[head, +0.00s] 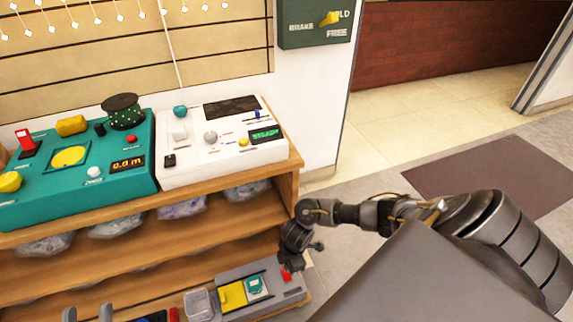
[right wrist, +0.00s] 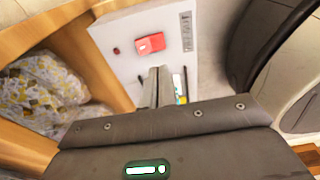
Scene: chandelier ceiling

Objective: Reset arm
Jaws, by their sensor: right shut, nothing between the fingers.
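My right gripper (head: 290,268) reaches down to the bottom shelf in the head view, beside a red switch (head: 286,275) on a grey control box (head: 262,288). In the right wrist view its fingers (right wrist: 158,72) are together and empty. Their tips are close to the red switch (right wrist: 151,43) on the pale panel (right wrist: 168,25); I cannot tell if they touch. My left gripper (head: 87,313) shows only as two grey fingertips, spaced apart, at the bottom left edge of the head view. Nothing shows between them.
A wooden shelf unit (head: 255,210) holds a teal console (head: 70,195) and a white console (head: 222,170) on top, with plastic-wrapped bags (right wrist: 45,90) below. Open floor (head: 390,140) lies to the right.

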